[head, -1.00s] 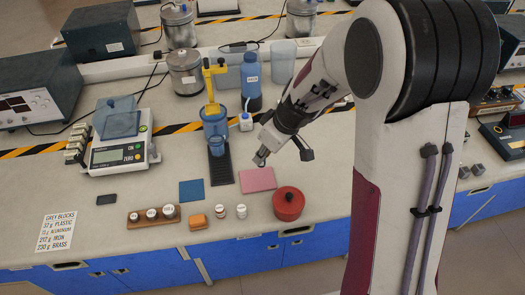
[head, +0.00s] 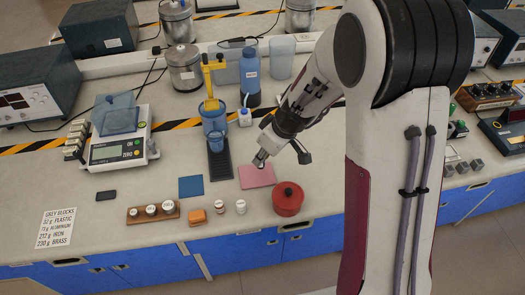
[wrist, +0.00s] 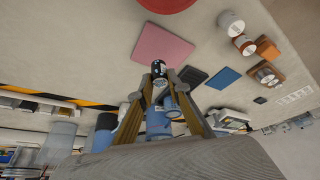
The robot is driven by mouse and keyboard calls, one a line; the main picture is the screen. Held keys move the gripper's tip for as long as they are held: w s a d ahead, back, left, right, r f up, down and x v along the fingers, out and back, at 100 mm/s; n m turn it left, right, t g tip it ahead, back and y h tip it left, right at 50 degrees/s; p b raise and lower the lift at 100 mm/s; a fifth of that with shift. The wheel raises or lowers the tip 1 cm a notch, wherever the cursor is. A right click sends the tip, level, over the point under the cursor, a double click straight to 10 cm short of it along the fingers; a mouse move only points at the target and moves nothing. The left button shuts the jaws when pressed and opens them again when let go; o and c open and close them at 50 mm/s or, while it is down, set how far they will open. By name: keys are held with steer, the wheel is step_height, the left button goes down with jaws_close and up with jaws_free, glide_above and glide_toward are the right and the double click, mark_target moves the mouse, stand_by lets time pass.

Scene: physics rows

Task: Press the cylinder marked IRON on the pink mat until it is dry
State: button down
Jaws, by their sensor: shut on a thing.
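The pink mat (head: 257,178) lies flat on the bench, left of and behind the red pot. It also shows in the wrist view (wrist: 163,45). My gripper (head: 260,161) is at the mat's upper edge in the head view, pointing down. In the wrist view, it (wrist: 157,87) is shut on a small dark cylinder (wrist: 158,68) with a pale patterned end. Any marking on the cylinder is too small to read. Whether it touches the mat cannot be told.
The red lidded pot (head: 288,199) stands close to the mat. A dark stand (head: 221,165) with a blue vessel is behind.

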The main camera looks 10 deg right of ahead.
mark_target(264, 164)
steer(key=shift+f, duration=1.4)
steer(key=shift+f, duration=0.65)
stand_by(0.7)
stand_by(1.5)
steer(key=shift+d+r, duration=0.3)
steer(key=shift+r, duration=0.3)
steer(key=shift+r, duration=0.1)
steer(key=shift+f, duration=0.75)
stand_by(2.3)
